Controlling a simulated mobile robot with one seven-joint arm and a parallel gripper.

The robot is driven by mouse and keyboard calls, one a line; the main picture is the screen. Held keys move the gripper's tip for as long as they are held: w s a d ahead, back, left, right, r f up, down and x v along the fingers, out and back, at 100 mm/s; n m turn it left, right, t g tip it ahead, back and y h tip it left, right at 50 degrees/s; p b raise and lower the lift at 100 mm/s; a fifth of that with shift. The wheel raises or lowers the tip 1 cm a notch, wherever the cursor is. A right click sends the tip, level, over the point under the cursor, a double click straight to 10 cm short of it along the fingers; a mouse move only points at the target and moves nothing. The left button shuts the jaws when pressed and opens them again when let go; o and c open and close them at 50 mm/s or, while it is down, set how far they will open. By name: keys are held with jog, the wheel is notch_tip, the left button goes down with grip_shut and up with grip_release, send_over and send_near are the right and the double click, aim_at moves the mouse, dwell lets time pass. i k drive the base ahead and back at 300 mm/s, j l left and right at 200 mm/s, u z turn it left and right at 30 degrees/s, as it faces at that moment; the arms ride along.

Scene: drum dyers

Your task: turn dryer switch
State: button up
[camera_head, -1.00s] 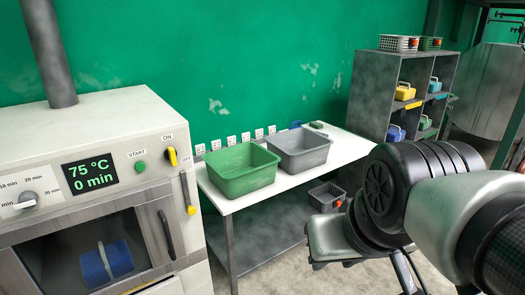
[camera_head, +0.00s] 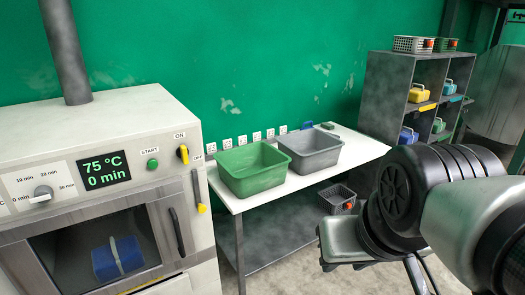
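The white dryer (camera_head: 150,118) stands at the left. Its display (camera_head: 103,170) reads 75 °C and 0 min. The yellow switch (camera_head: 183,154) sits on the panel between the ON and OFF labels and points up near ON. A round timer knob (camera_head: 42,194) is left of the display, and a green START button (camera_head: 153,163) is right of it. My arm is at the lower right, far from the dryer. My gripper's fingertips are not clearly shown; only part of the hand is visible.
A white table (camera_head: 357,152) right of the dryer holds a green bin (camera_head: 252,170) and a grey bin (camera_head: 309,150). A grey shelf (camera_head: 386,72) with coloured containers stands behind, at the right. A lever with a yellow end (camera_head: 200,207) is on the dryer's right side.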

aim_at(182, 152)
jog(key=i+j+u, duration=0.15)
jog(key=i+u, duration=0.85)
jog(key=k, duration=0.15)
